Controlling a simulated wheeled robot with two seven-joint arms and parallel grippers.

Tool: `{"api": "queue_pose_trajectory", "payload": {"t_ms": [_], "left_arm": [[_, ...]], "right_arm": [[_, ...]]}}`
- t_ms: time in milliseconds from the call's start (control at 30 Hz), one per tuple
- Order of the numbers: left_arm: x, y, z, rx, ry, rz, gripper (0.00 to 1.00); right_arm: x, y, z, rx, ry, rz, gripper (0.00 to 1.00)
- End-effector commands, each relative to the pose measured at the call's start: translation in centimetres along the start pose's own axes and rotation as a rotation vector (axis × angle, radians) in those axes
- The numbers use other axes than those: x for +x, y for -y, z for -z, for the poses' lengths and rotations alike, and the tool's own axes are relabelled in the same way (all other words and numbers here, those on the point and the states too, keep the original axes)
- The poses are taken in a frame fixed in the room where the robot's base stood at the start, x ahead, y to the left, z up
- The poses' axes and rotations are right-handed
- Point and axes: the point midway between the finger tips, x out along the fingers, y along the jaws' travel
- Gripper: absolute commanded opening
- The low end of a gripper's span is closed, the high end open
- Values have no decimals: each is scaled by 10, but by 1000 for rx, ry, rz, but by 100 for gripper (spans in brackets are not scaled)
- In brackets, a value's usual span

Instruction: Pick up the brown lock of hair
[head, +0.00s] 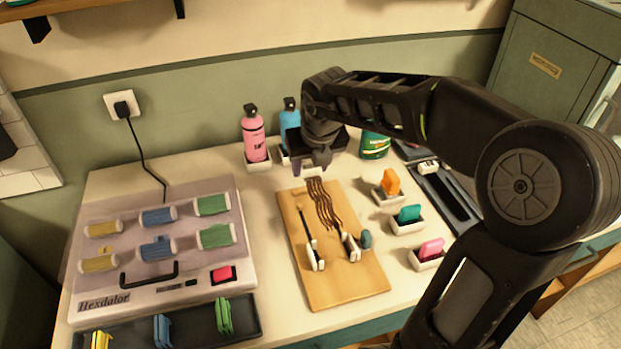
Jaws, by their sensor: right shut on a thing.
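The brown lock of hair (323,205) is a bundle of wavy strands over the upper part of a wooden board (353,285). My right gripper (314,168) comes down from above at the back end of the board. It is shut on the far end of the lock, and its fingers are partly hidden by the dark gripper body. I cannot tell whether the strands still touch the board. My left gripper is not in view.
Several small holders stand on the board, one with a dark stick (308,228). A pink bottle (254,135) and a blue bottle (290,118) stand behind. Orange (390,182), teal (410,214) and pink (431,250) clips sit at right. A roller case (160,250) fills the left.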

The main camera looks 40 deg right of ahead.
Motion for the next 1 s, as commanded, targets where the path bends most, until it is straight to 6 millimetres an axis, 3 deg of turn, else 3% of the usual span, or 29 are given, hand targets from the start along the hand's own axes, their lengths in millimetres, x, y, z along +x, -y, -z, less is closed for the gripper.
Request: {"api": "queue_pose_trajectory", "payload": {"t_ms": [200,1000], "left_arm": [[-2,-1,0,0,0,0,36],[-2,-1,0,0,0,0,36]], "right_arm": [[-21,0,-9,1,0,1,3],[-22,0,-9,0,0,1,3]]}}
